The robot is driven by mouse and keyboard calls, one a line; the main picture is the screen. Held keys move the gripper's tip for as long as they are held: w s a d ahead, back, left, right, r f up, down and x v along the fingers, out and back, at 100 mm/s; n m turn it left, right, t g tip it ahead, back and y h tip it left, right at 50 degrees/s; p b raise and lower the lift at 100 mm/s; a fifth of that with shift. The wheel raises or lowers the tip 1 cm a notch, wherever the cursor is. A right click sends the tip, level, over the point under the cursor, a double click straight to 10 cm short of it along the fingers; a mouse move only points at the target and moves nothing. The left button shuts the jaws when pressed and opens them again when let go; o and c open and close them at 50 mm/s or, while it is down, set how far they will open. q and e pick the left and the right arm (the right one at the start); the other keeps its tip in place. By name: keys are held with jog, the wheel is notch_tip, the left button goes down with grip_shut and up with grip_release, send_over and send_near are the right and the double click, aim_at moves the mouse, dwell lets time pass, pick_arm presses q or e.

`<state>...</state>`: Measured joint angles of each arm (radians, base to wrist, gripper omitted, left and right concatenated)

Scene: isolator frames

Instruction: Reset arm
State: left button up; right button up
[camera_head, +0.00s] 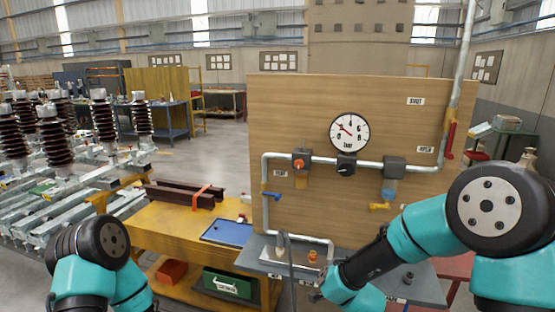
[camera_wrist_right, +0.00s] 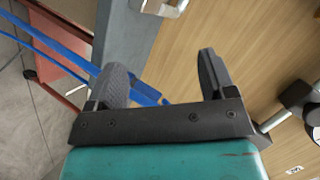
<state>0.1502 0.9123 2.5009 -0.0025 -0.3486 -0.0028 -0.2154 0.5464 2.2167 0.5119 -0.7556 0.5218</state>
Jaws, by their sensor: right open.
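My right arm (camera_head: 425,225) comes in from the right and reaches down in front of the lower part of the wooden panel (camera_head: 400,125). In the right wrist view my right gripper (camera_wrist_right: 163,78) has its two dark fingers spread wide, with nothing between them. Behind the fingers are the wooden panel, a grey edge and blue bars. My left arm (camera_head: 95,265) is folded at the lower left of the head view. Its gripper is not in view.
The panel carries a pressure gauge (camera_head: 349,132), pipes, and valves with a blue handle (camera_head: 271,195), a yellow handle (camera_head: 379,207) and a red handle (camera_head: 450,140). A yellow workbench (camera_head: 165,232) with a blue tray (camera_head: 227,233) stands left of it. Insulators (camera_head: 50,140) stand far left.

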jog(key=s+d+f+n+g+y, duration=0.1)
jog(key=s+f+n+g, duration=0.3)
jog(key=f, duration=0.5)
jog(key=s+d+f+n+g+y, duration=0.1)
jog(key=s+d+f+n+g, duration=0.1)
jog(key=s+f, duration=0.6)
jog(key=s+f+n+g+y, duration=0.1)
jog(key=s+f+n+g, duration=0.3)
jog(key=s+f, duration=0.6)
jog(key=s+g, duration=0.1)
jog(key=s, duration=0.1)
jog(key=shift+s+f+n+y, duration=0.2)
jog(key=shift+s+n+y, duration=0.1)
jog(key=shift+n+y, duration=0.1)
jog(key=shift+d, duration=0.1)
dwell(0.3)
